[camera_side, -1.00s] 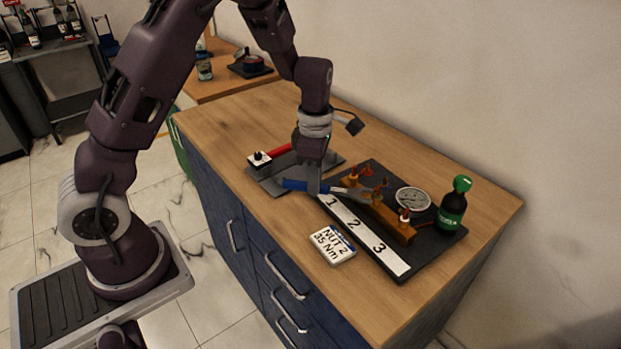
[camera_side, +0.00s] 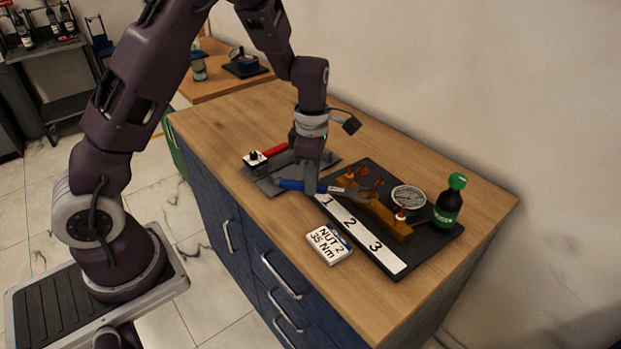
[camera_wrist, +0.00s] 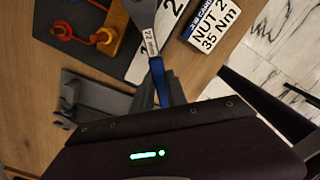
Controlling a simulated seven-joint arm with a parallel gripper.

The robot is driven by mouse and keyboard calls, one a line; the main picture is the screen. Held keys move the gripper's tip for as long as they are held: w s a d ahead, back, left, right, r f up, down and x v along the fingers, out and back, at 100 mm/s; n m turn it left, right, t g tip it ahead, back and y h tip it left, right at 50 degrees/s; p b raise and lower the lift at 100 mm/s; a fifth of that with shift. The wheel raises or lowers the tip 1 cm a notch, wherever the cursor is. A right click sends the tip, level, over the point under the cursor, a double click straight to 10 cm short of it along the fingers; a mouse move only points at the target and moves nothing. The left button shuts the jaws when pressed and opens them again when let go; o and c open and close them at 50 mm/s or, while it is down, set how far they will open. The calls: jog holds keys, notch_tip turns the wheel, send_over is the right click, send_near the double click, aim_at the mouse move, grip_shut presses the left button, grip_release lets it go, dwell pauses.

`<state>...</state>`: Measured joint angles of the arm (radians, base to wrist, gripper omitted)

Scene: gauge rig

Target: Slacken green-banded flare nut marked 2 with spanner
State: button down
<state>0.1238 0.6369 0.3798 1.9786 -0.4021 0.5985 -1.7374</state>
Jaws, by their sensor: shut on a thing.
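My gripper (camera_side: 311,187) is shut on the blue handle of a spanner (camera_side: 291,184), above the near-left end of the black board. The spanner's grey head points right, toward the fittings on the brown block (camera_side: 397,229); I cannot tell whether it touches a nut. The wrist view shows the spanner's white 22 mm label (camera_wrist: 148,36) and blue handle. Number 2 on the white strip (camera_side: 350,223) lies beside the block's middle fitting (camera_side: 374,190). Its nut and any green band are too small to make out. The spanner's jaw end is cut off in the wrist view.
A white card (camera_side: 329,243) reading NUT 2, 35 Nm lies in front of the board. A round gauge (camera_side: 408,197) and a dark green-capped bottle (camera_side: 448,204) stand right of the block.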

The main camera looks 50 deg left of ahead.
jog(key=shift+w+d, duration=0.55)
jog(key=shift+d, duration=0.1)
dwell(2.1)
jog(key=shift+s+d+n, duration=0.9)
jog(key=shift+d+n, duration=0.05)
jog(key=shift+n, duration=0.35)
jog(key=shift+s+d+n, duration=0.45)
jog(key=shift+d+n, duration=0.1)
jog(key=shift+n, duration=0.05)
jog(key=shift+s+d+n, duration=0.2)
jog(key=shift+d+n, duration=0.45)
jog(key=shift+s+d+n, duration=0.2)
jog(key=shift+d+n, duration=0.4)
jog(key=shift+n, duration=0.05)
dwell(0.8)
jog(key=shift+a, duration=0.15)
jog(key=shift+w+a+m, duration=0.35)
jog(key=shift+a+m, duration=0.35)
jog(key=shift+m, duration=0.2)
jog(key=shift+s+a, duration=0.1)
